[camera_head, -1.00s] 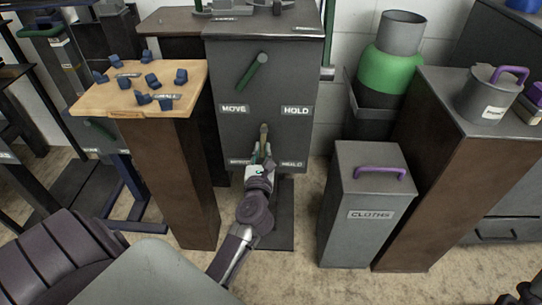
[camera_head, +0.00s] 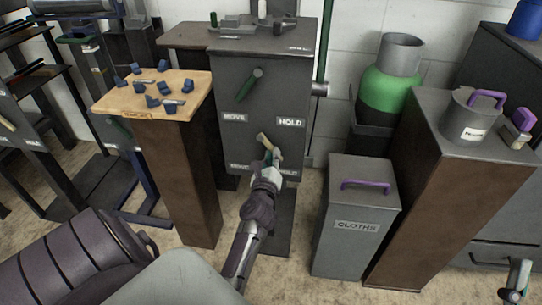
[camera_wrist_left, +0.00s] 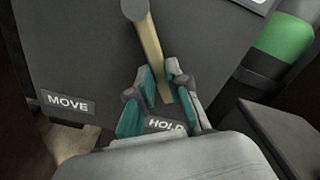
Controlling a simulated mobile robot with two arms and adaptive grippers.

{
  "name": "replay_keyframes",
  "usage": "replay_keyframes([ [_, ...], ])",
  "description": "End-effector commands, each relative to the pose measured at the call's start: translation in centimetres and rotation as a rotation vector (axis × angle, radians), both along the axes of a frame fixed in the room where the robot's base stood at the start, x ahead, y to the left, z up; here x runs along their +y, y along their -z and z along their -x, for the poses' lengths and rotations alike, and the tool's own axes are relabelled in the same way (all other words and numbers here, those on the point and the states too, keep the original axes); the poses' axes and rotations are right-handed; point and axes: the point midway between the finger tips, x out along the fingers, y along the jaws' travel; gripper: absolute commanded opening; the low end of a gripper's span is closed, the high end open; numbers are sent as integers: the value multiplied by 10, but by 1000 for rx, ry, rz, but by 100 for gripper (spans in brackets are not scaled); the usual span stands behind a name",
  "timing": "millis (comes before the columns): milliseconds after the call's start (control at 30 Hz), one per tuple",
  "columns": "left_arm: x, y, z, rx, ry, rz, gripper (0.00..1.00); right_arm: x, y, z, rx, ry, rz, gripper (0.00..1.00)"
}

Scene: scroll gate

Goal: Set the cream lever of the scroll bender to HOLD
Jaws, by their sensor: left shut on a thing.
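The scroll bender (camera_head: 225,150) is a dark grey cabinet with two levers on its front. The cream lever (camera_head: 264,138) is the lower one; it slants down to the right from its pivot. In the left wrist view, the lever (camera_wrist_left: 150,50) runs down between the fingers of my left gripper (camera_wrist_left: 160,92), its end pointing toward the HOLD label (camera_wrist_left: 166,124), which the fingers partly cover. MOVE (camera_wrist_left: 67,103) lies to the left. My left gripper (camera_head: 271,158) is shut on the lever. My right gripper (camera_head: 518,278) shows at the bottom right edge, away from the bender; its jaws are unclear.
A green lever (camera_head: 249,83) sits above, with its own MOVE and HOLD labels. A wooden-topped stand (camera_head: 125,105) with blue pieces is to the left. A grey CLOTHS bin (camera_head: 357,225) with a purple handle stands on the right. A green cylinder (camera_head: 388,90) is behind.

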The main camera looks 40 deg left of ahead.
Motion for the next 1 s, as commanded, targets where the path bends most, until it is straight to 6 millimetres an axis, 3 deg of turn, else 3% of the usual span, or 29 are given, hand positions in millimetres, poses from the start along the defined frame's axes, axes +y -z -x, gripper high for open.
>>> replay_keyframes([
  [500,-2,1,-1,-11,0,25,0,0,3,-2,19,1,6,50],
  [533,-2,1,-1,-11,0,25,18,0,3,-2,19,1,6,50],
  [667,-2,1,0,-10,1,23,40,0,3,-2,19,1,5,50],
  [1000,0,-3,-1,-11,-1,17,42,0,1,-1,13,2,5,50],
])
